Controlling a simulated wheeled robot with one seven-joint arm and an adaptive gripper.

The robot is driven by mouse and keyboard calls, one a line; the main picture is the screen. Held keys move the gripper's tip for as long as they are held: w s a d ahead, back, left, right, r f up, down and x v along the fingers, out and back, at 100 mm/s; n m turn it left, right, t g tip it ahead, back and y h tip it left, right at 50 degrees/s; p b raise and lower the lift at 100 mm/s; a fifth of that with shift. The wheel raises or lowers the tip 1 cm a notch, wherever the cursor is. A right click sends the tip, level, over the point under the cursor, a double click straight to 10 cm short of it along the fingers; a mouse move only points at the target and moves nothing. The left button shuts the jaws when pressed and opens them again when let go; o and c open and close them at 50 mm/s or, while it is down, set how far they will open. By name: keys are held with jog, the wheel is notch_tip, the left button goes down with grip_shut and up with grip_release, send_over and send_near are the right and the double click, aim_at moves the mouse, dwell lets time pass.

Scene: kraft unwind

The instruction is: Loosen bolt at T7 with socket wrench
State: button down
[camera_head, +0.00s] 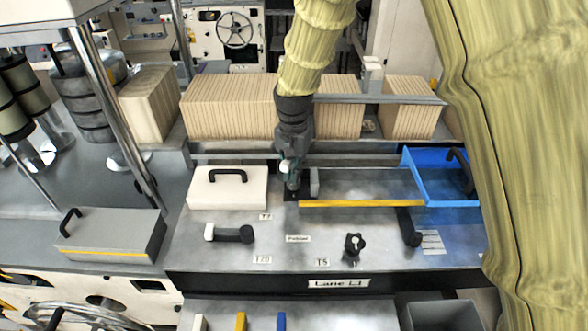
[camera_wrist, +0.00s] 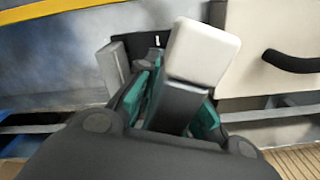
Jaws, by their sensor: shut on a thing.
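My gripper (camera_head: 291,185) is at the back of the Lane L1 bench, just right of the white cover. In the wrist view its green-padded fingers (camera_wrist: 172,98) are shut on a dark grey bar with a cream end block (camera_wrist: 203,52). I cannot tell whether this is the socket wrench. Below the fingers is a black plate (camera_head: 290,196), beside a grey upright block (camera_head: 314,183), also in the wrist view (camera_wrist: 113,68). The label that seems to read T7 (camera_head: 265,216) lies in front of the white cover. No bolt head shows; the gripper may hide it.
The white cover (camera_head: 228,190) with a black handle is close on the left. A yellow bar (camera_head: 362,203) runs right towards a blue tray (camera_head: 440,203). Kraft stacks (camera_head: 228,107) line the back.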

jog(key=shift+f, duration=0.15)
dwell(0.5)
jog(key=shift+n+p, duration=0.45)
jog(key=shift+n, duration=0.75)
jog(key=shift+n+p, duration=0.35)
jog(key=shift+n, duration=0.85)
